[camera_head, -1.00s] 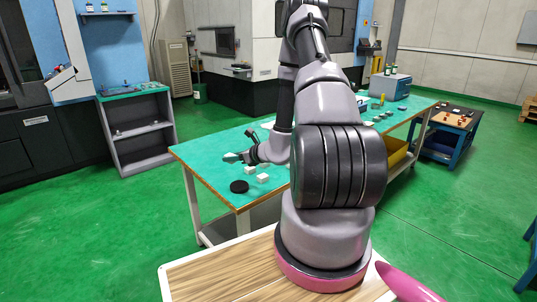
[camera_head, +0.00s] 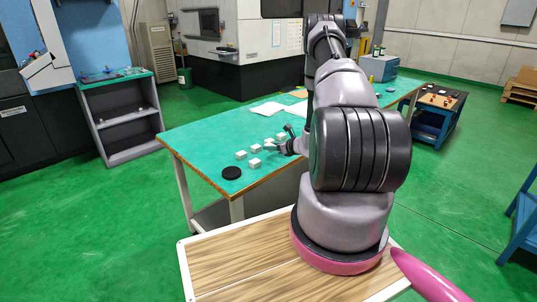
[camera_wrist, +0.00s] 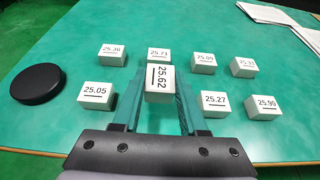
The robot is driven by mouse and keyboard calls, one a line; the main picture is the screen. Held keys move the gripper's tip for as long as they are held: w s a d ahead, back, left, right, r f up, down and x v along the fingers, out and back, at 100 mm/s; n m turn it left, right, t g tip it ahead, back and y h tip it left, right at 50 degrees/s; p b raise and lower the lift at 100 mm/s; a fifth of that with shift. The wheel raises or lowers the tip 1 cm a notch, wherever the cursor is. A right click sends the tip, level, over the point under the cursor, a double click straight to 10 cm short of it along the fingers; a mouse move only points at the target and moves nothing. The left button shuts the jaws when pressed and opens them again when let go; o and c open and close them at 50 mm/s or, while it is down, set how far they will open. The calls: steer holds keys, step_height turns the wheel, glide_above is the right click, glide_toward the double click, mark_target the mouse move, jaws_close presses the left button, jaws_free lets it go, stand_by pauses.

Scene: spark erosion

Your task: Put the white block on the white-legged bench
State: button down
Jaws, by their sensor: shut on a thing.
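My gripper (camera_wrist: 160,101) is shut on a white block (camera_wrist: 159,83) marked 25.62, held between the two green-tinted fingers. This block looks larger than the others in the wrist view, so it is nearer the camera, seemingly above the bench top. The white-legged bench (camera_head: 205,150) has a green top, and my gripper (camera_head: 277,149) is over its near part in the head view. Several other marked white blocks stand around the held one, such as 25.05 (camera_wrist: 96,95) at left and 25.27 (camera_wrist: 214,103) at right.
A black round disc (camera_wrist: 37,83) lies left of the blocks and shows near the bench corner (camera_head: 231,173). White papers (camera_head: 267,109) lie farther back. A blue-framed cart (camera_head: 437,116) stands at right. Bare green top lies left of the blocks.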

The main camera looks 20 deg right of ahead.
mark_target(271, 159)
steer(key=shift+f, duration=1.95)
steer(key=shift+f, duration=0.2)
steer(key=shift+c, duration=2.2)
jaws_free()
